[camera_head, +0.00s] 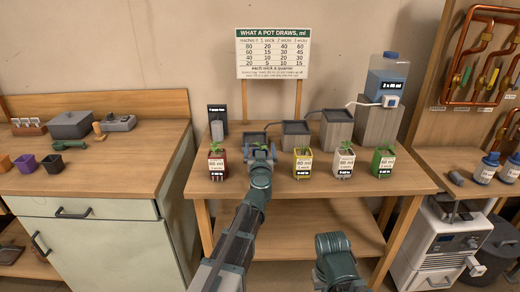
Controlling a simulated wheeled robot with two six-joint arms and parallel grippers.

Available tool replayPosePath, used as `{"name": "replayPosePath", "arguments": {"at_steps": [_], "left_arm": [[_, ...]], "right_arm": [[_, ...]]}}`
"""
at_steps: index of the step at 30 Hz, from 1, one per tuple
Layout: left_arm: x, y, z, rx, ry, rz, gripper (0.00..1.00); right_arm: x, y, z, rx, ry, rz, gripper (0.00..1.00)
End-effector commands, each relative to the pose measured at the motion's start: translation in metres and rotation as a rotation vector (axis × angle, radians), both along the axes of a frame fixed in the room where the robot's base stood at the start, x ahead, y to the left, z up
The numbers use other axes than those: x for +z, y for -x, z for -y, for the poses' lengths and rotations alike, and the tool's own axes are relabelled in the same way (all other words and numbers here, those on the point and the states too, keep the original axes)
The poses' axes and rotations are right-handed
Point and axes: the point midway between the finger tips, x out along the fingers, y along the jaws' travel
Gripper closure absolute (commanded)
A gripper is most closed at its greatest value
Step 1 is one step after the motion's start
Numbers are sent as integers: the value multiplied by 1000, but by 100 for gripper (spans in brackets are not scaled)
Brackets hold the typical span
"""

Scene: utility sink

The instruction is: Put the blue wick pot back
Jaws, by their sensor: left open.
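My left gripper (261,154) is over the front of the middle table, in the row of pots between the red pot (216,166) and the yellow pot (303,165). It is open. Green leaves show at its fingertips, but the gripper hides what is under them. No blue pot can be made out; whether one stands behind the gripper I cannot tell. A white pot (343,165) and a green pot (383,164) stand further right in the row, each with a plant and a label.
Behind the row, grey trays (296,128) step up to a blue-capped water bottle (389,75) on a grey block. A chart (273,53) stands at the back. Small empty pots (52,163) sit on the left cabinet. The table's front strip (300,186) is clear.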

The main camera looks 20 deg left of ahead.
Motion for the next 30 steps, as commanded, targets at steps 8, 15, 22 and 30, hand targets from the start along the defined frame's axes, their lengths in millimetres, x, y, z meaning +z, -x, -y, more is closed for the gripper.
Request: {"name": "replayPosePath", "arguments": {"at_steps": [8,15,22,30], "left_arm": [[15,4,1,0,0,0,0],[12,54,14,-1,0,0,0],[12,100,28,-2,0,0,0],[12,116,33,1,0,0,0]], "right_arm": [[15,0,0,0,0,0,100],[12,0,0,0,0,0,100],[12,0,0,0,0,0,100],[12,0,0,0,0,0,100]]}}
